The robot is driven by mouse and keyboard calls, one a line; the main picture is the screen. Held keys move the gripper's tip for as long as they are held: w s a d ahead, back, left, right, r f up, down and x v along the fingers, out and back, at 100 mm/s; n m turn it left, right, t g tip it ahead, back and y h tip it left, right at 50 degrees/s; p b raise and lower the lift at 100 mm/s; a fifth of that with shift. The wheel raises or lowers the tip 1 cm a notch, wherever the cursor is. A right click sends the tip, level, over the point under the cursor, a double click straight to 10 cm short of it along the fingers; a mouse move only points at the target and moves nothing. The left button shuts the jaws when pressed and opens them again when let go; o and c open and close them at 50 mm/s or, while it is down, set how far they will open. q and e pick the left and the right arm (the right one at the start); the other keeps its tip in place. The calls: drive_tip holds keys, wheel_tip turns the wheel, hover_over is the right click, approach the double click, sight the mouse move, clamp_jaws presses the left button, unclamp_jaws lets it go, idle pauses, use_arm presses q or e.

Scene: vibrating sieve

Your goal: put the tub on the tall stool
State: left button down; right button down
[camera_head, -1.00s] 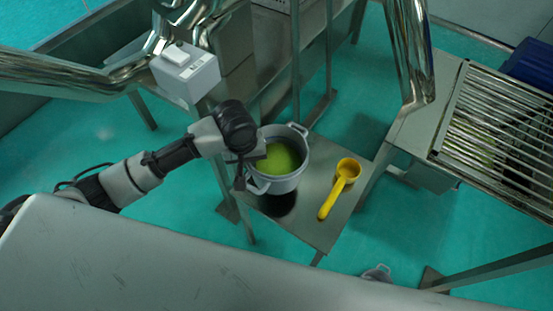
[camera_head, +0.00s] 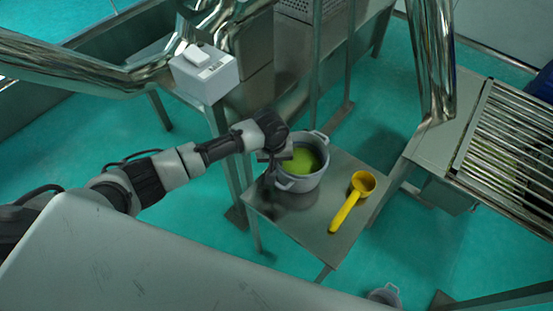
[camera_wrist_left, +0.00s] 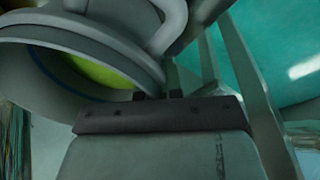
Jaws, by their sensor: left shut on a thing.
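The tub (camera_head: 301,181) is a grey pot with side handles and green contents. It is upright at the back left of the square metal stool top (camera_head: 265,207); I cannot tell whether it rests there or hangs just above. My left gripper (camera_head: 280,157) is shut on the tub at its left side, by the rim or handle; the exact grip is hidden. In the left wrist view, the tub's rim and green inside (camera_wrist_left: 100,68) fill the upper left, close to the fingers. My right gripper is not in view.
A yellow scoop (camera_head: 345,209) lies on the stool, right of the tub. A metal frame with a white switch box (camera_head: 205,75) stands behind left. A slatted grate table (camera_head: 505,140) is at the right. Another grey pot (camera_head: 385,296) is on the floor, partly hidden.

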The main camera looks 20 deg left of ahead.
use_arm(q)
drive_tip(key=c, duration=1.3)
unclamp_jaws()
drive_tip(key=shift+f, duration=0.1)
drive_tip(key=r, duration=0.4)
drive_tip(key=s+r+p, duration=0.1)
drive_tip(key=r, duration=0.7)
drive_tip(key=shift+s+a+r+p, duration=0.1)
drive_tip(key=shift+s+a+p, duration=0.2)
drive_tip(key=shift+p, duration=0.1)
